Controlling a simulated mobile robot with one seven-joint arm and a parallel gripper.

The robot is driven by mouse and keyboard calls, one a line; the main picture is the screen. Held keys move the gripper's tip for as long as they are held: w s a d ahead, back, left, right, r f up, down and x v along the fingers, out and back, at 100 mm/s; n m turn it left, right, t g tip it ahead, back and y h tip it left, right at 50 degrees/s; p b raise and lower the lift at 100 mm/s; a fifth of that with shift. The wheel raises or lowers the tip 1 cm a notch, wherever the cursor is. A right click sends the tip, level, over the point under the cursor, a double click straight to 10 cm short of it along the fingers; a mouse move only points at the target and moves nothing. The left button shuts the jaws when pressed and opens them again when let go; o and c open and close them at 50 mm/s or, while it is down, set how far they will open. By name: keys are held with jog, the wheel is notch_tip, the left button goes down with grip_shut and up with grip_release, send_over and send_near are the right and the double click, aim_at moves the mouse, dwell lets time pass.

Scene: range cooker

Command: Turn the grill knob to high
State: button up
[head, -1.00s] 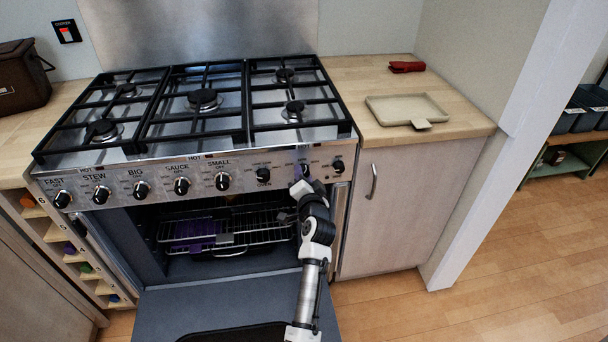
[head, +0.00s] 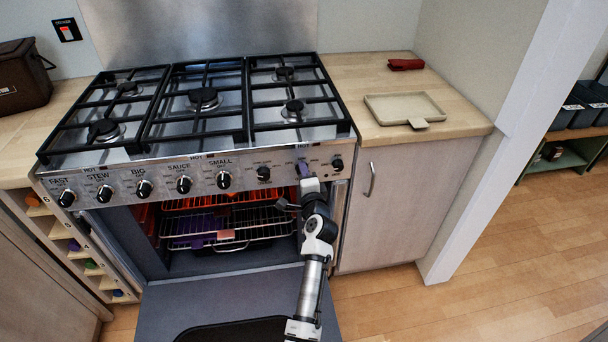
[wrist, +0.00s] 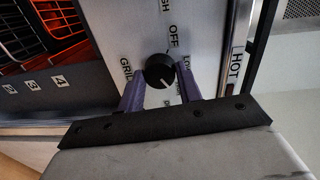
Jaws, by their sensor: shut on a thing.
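The grill knob (wrist: 159,71) is round and black on the steel front panel (wrist: 205,20), with the word GRILL beside it in the wrist view. Its pale pointer mark points to the lower right in that view, away from the OFF label. My gripper (wrist: 160,76) has its purple fingers closed around opposite sides of the knob. In the head view my gripper (head: 304,170) is at the panel, between the oven knob (head: 263,173) and the rightmost knob (head: 337,165), and it mostly hides the grill knob.
The oven door (head: 210,299) is open below my arm. Orange-red glow shows at the top of the cavity, above a wire rack (head: 190,238). The hob grates (head: 195,105) lie above the panel. A cupboard handle (head: 372,180) is at the right. Floor is free at the right.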

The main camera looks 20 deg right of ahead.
dwell(0.4)
jog(key=o, duration=1)
jog(key=shift+s, duration=0.1)
jog(key=s+a+b, duration=0.2)
jog(key=s, duration=1.1)
jog(key=shift+s+a+r, duration=0.15)
jog(key=shift+s+r, duration=0.1)
jog(key=shift+r, duration=0.1)
